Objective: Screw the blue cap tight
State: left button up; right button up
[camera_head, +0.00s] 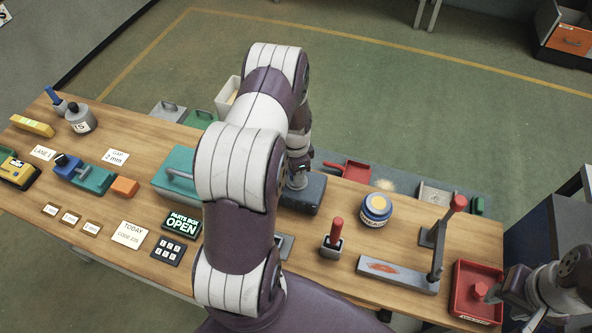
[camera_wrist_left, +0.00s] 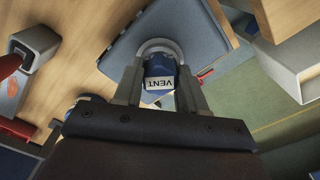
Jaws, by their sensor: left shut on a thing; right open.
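In the left wrist view the gripper (camera_wrist_left: 160,80) is shut on a blue cap (camera_wrist_left: 160,66) with a white VENT label. A grey ring or neck shows just beyond the cap, at the box's face. How tightly the cap sits cannot be seen. In the head view my arm and gripper hide the cap. My right gripper (camera_head: 512,290) is open and empty by the red tray at the right.
A red-handled block (camera_head: 333,246) stands in front. A grey bracket (camera_head: 398,275) and a red tray (camera_head: 477,291) lie to the right. A teal box (camera_head: 178,174) is left of my arm.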

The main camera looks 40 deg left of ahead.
pick_arm(q)
jog(key=m, duration=0.6)
jog(key=shift+m, duration=0.3)
jog(key=m, duration=0.4)
jog(key=o, duration=0.7)
jog(key=shift+m, duration=0.9)
jog(key=o, duration=0.5)
jog(key=shift+a, duration=0.1)
jog(key=o, duration=0.4)
jog(key=shift+w, duration=0.1)
jog(key=shift+o, duration=0.2)
